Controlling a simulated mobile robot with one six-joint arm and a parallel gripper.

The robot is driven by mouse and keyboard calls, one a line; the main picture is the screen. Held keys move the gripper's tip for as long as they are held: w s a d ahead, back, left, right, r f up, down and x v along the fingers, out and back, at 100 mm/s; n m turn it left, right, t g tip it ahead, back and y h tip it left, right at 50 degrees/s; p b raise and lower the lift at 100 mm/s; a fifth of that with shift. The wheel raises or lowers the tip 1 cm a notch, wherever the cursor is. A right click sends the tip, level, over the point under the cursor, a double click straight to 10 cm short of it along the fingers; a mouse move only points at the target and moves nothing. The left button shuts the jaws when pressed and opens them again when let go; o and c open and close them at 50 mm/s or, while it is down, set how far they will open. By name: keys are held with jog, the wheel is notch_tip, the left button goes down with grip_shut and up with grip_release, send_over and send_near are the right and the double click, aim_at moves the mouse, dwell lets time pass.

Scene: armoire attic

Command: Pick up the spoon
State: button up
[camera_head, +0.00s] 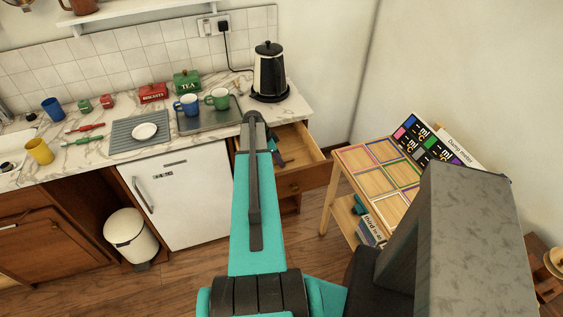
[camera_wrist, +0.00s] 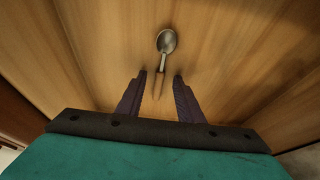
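The spoon (camera_wrist: 166,42) lies on a bare wooden surface in the wrist view, with a metal bowl at the top and a thin brownish handle running down toward me. My gripper (camera_wrist: 159,76) is open, one dark finger on each side of the handle's lower end. The fingers look apart from the spoon. In the head view my gripper (camera_head: 276,153) is over the open wooden drawer (camera_head: 308,170) below the counter. The spoon is not visible there; my arm hides part of the drawer.
The marble counter (camera_head: 100,152) holds a black and white kettle (camera_head: 269,72), a blue mug (camera_head: 187,104), a green mug (camera_head: 218,98) and a drying mat (camera_head: 130,128). A wooden stand with coloured frames (camera_head: 376,184) is right of the drawer. A white bin (camera_head: 131,238) stands at lower left.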

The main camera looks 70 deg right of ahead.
jog(key=shift+c, duration=0.3)
grip_shut()
jog(key=shift+r, duration=0.15)
notch_tip(320, 180, up, 10)
jog(key=b, duration=0.3)
dwell(0.3)
dwell(0.5)
